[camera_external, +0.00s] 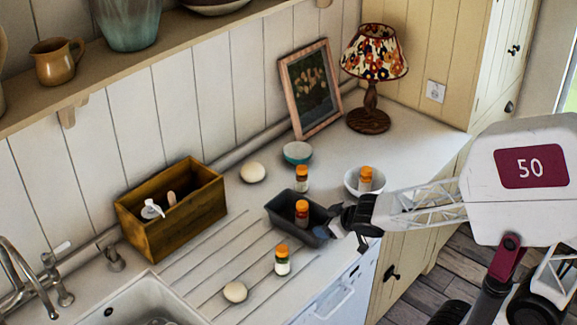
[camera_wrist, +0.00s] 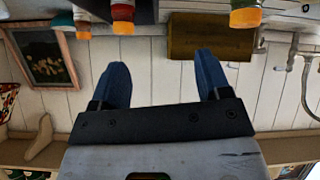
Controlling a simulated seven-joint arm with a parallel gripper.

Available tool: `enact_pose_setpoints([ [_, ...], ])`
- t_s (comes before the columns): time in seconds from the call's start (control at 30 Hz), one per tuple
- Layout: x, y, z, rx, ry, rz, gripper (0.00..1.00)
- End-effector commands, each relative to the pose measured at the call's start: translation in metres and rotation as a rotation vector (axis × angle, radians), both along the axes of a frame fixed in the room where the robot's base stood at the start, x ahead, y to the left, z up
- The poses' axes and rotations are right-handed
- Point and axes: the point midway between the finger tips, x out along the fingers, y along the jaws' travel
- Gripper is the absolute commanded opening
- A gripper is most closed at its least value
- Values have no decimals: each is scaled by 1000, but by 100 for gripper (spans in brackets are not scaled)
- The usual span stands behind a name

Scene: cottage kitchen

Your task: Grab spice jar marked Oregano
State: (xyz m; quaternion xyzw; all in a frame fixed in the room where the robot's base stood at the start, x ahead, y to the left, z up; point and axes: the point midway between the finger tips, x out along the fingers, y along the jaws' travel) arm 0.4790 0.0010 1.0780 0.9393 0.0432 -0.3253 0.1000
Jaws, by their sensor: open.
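Several spice jars with orange caps are in view; their labels are too small to read, so I cannot tell which is Oregano. In the external view one jar (camera_external: 301,212) stands in a dark grey tray (camera_external: 279,222), one (camera_external: 302,179) stands just behind it, one (camera_external: 365,179) is in a white bowl (camera_external: 351,184), and one (camera_external: 282,261) stands on the counter in front. My gripper (camera_external: 338,228) is open and empty by the tray's right end. In the wrist view, its blue fingers (camera_wrist: 163,75) are apart, with orange caps (camera_wrist: 122,18) along the top edge.
A wooden box (camera_external: 170,238) with items inside stands left. Two pale round objects (camera_external: 253,172) (camera_external: 235,292), a teal bowl (camera_external: 297,152), a framed picture (camera_external: 310,88) and a lamp (camera_external: 368,119) are on the counter. The sink (camera_external: 140,300) is front left.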

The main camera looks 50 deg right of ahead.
Motion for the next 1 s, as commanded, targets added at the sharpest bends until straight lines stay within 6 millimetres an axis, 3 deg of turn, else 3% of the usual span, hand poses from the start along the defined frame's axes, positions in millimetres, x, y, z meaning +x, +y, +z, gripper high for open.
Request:
enact_pose_setpoints([
  [0.2,19,33,-22,74,-118,178,70],
  [0.5,20,77,-45,212,-199,399,70],
  [1.0,17,88,-50,254,-212,453,70],
])
